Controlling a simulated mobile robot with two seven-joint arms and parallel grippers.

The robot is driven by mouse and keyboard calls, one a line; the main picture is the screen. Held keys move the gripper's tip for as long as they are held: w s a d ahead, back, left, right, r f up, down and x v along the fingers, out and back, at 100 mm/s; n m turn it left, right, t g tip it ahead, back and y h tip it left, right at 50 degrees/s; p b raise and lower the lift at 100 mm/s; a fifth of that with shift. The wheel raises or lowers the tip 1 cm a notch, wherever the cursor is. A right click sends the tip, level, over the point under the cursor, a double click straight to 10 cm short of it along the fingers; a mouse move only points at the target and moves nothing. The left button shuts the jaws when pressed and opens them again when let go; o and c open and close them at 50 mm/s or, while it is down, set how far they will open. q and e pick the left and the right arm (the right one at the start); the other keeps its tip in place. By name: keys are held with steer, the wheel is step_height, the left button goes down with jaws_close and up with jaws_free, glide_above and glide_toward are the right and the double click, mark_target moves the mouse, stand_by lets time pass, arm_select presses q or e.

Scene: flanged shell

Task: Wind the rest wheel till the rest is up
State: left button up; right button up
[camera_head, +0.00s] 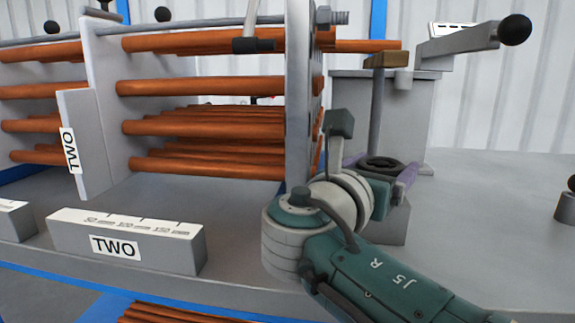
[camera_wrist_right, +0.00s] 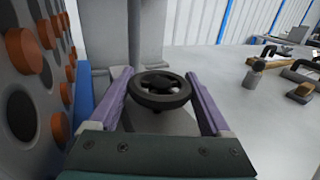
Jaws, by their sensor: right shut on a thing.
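The black rest wheel (camera_head: 381,162) lies flat on a grey pedestal right of the tube plate. In the right wrist view the wheel (camera_wrist_right: 160,101) sits between the purple fingers. My right gripper (camera_head: 380,170) is shut on the wheel, one finger on each side; it also shows in the right wrist view (camera_wrist_right: 158,78). The rest is a grey post (camera_head: 376,110) with a wooden block (camera_head: 387,60) on top. The block is just below the end of a protruding copper tube (camera_head: 367,45); I cannot tell whether they touch. My left gripper is out of view.
The drilled tube plate (camera_head: 298,100) stands close left of my right gripper. A crank arm with a black knob (camera_head: 515,30) juts out at upper right. A grey block labelled TWO (camera_head: 125,240) is at front left. The grey bench top (camera_head: 490,200) at right is largely clear.

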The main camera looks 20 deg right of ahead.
steer(key=o, duration=1.2)
steer(key=shift+s+a, duration=0.25)
steer(key=shift+a, duration=0.2)
steer(key=p+v, duration=0.1)
steer(key=v, duration=0.8)
steer(key=shift+p, duration=0.4)
